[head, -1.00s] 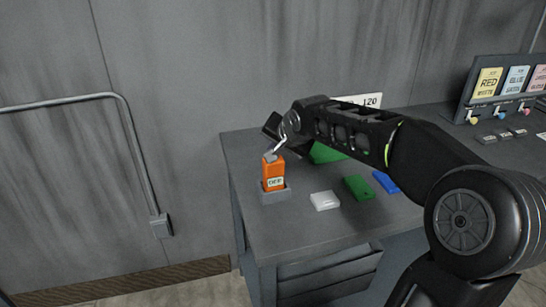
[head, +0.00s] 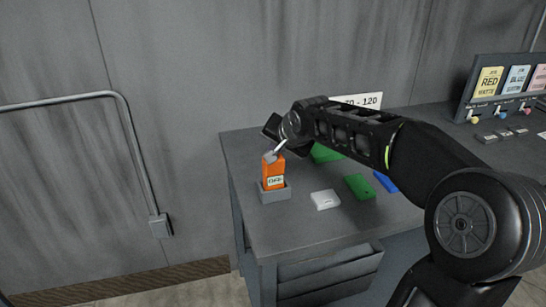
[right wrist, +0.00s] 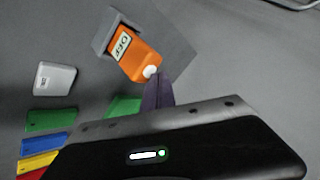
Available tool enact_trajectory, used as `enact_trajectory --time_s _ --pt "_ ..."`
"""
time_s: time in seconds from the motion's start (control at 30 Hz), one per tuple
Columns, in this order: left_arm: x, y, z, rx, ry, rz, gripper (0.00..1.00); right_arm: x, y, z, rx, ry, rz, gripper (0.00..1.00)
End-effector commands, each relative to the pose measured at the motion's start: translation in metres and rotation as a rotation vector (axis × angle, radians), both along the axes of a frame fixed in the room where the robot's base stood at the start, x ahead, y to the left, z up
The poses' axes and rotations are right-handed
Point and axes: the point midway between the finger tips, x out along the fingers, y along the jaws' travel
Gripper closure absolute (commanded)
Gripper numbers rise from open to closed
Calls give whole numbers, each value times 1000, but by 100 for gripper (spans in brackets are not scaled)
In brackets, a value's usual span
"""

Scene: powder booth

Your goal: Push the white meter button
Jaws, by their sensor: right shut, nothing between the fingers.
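The orange meter (head: 273,172) stands upright in a grey holder (head: 275,193) near the table's left edge. In the right wrist view the fingertips (right wrist: 158,84) are right at the button's edge. I cannot tell whether they touch or press it. In the head view the gripper hides the button. My left gripper is not in view.
A white block (head: 325,200), green blocks (head: 360,187) and a blue block (head: 385,181) lie right of the meter on the grey table (head: 300,235). The wrist view adds yellow and red blocks. A card rack (head: 500,85) stands at the far right.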

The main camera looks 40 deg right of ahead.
Motion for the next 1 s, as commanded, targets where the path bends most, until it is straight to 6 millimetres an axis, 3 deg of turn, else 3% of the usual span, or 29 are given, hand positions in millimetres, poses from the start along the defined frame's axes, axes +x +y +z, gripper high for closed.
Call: enact_trajectory --time_s 0.57,1.0 --pt "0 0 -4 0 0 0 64 0 0 -3 0 0 0 100" --pt "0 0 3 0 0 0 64 0 0 9 0 0 0 100"
